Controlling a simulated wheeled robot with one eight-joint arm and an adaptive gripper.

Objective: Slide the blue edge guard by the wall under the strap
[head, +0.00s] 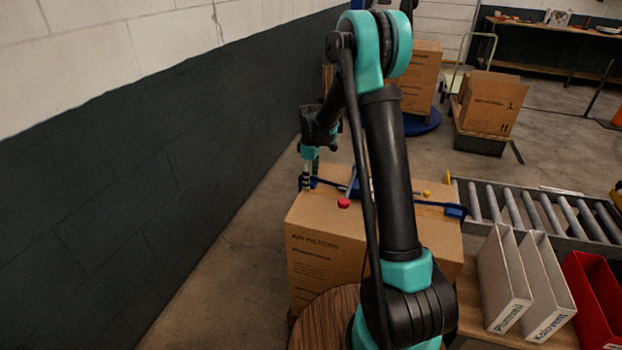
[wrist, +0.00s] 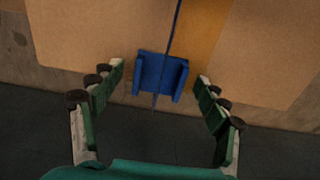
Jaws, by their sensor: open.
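The cardboard box (head: 322,238) stands beside the wall, with a strap (head: 432,204) across its top. The blue edge guard by the wall (wrist: 160,75) is at the box's wall-side edge. In the wrist view the strap (wrist: 174,25) is a thin dark line that runs down across the guard; I cannot tell whether it presses on it. My gripper (wrist: 161,79) is open, one finger on each side of the guard, with gaps on both sides. In the head view my gripper (head: 307,185) is over the box's left edge, and the guard is mostly hidden.
A second blue guard (head: 455,211) sits at the box's right edge. A red knob-like thing (head: 343,203) and a small yellow thing (head: 427,194) are on the box top. The dark wall (head: 200,160) is close on the left. A roller conveyor (head: 540,210) stands right.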

